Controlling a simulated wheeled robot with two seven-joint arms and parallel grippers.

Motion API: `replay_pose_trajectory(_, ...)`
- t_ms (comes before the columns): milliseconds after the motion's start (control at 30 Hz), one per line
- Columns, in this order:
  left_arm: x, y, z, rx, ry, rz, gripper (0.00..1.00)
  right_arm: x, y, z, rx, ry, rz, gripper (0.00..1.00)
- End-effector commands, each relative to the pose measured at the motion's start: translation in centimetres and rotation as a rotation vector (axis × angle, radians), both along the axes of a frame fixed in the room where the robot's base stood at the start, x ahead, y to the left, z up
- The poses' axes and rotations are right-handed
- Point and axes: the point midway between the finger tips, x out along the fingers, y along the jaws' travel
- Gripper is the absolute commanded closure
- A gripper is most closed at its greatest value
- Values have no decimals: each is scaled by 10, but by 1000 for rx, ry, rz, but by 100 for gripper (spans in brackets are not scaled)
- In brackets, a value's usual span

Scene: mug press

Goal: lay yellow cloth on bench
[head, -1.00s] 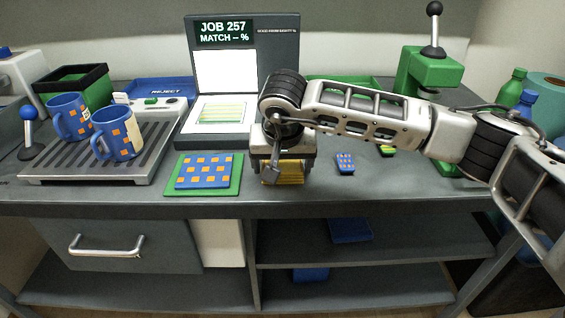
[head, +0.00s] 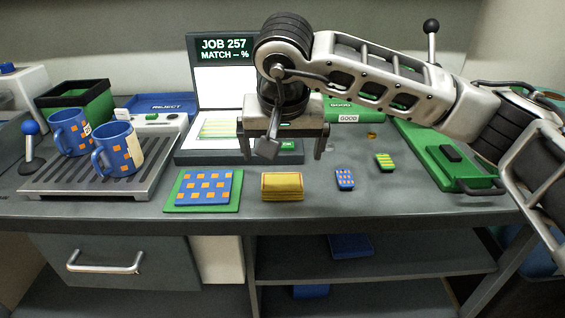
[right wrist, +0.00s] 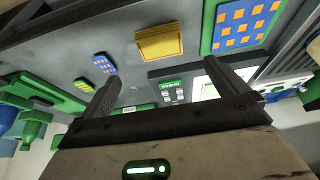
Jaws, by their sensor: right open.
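The yellow cloth (head: 282,186) lies folded flat on the grey bench (head: 330,207), to the right of the blue and orange checked sheet on its green mat. It also shows in the right wrist view (right wrist: 160,43), apart from the fingers. My right gripper (head: 282,155) is open and empty, raised above the bench and behind the cloth. Its two fingers also show spread in the right wrist view (right wrist: 168,95). My left gripper is in neither view.
The checked sheet (head: 205,187) is left of the cloth. A small blue patterned piece (head: 345,179) and a green striped one (head: 385,162) are to its right. Two blue mugs stand on a slatted tray (head: 80,185). The screen reads JOB 257.

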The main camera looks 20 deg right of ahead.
Motion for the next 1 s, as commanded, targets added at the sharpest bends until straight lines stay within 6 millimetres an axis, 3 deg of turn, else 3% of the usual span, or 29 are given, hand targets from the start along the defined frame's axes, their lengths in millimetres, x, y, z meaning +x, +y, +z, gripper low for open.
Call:
replay_pose_trajectory(133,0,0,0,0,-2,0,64,-5,2,11,0,-1,0,2)
replay_pose_trajectory(367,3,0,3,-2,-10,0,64,-7,5,10,13,10,3,2)
replay_pose_trajectory(467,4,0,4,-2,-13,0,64,-18,25,-8,104,67,16,2)
replay_pose_trajectory(567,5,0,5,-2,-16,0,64,-46,70,-39,313,206,19,2)
replay_pose_trajectory(667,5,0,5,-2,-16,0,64,-98,132,-61,641,464,-42,2)
replay_pose_trajectory(733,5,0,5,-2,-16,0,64,-136,172,-57,889,693,-137,2)
replay_pose_trajectory(800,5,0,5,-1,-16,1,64,-165,202,-39,1124,955,-280,2)
replay_pose_trajectory(900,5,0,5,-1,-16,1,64,-183,221,-1,1419,1380,-561,2)
replay_pose_trajectory(1000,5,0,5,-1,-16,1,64,-166,212,29,1639,1846,-922,2)
